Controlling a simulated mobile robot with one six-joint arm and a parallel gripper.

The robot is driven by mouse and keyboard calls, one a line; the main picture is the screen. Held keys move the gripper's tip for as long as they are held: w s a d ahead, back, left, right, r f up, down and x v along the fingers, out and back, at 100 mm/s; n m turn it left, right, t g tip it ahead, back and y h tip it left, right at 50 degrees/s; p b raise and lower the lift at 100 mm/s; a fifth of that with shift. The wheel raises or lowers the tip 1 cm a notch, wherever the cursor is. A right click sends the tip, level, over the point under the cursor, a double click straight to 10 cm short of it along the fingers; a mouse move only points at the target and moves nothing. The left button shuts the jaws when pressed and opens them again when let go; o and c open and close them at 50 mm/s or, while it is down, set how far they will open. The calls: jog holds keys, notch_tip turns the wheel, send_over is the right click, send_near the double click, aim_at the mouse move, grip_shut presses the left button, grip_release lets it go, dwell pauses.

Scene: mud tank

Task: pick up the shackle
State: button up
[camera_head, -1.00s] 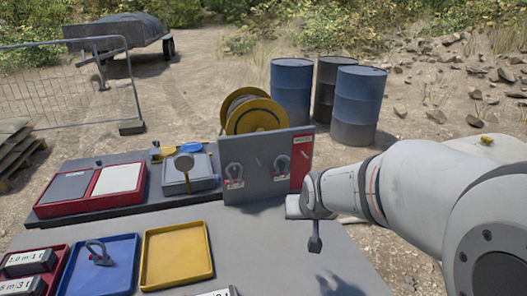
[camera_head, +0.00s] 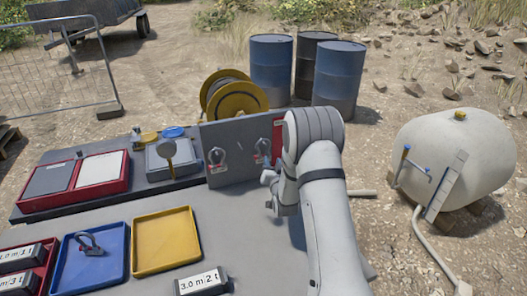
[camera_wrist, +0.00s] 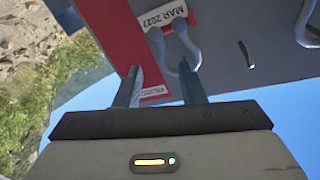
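In the wrist view, a grey shackle (camera_wrist: 176,48) hangs on the upright panel with a white-and-red tag reading MAR. 2027. My gripper (camera_wrist: 161,75) is open. Its two fingers point at this shackle, whose bow lies just beyond and between the fingertips; I cannot tell whether they touch. In the head view, my arm partly covers the right-hand panel shackle (camera_head: 278,132). Another shackle (camera_head: 216,160) hangs on the panel's left, and a third (camera_head: 89,243) lies in the blue tray (camera_head: 112,272).
The grey panel (camera_head: 242,165) stands on the table. An empty yellow tray (camera_head: 165,240), a label block reading 3.0 m 2 t (camera_head: 201,282) and a red-framed box (camera_head: 75,180) are around it. A yellow reel (camera_head: 235,98) and drums (camera_head: 338,75) stand behind. A pale tank (camera_head: 458,150) is at right.

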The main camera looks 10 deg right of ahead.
aim_at(268, 150)
jog(key=w+p, duration=0.3)
jog(key=w, duration=0.4)
jog(key=shift+w, duration=0.25)
grip_shut()
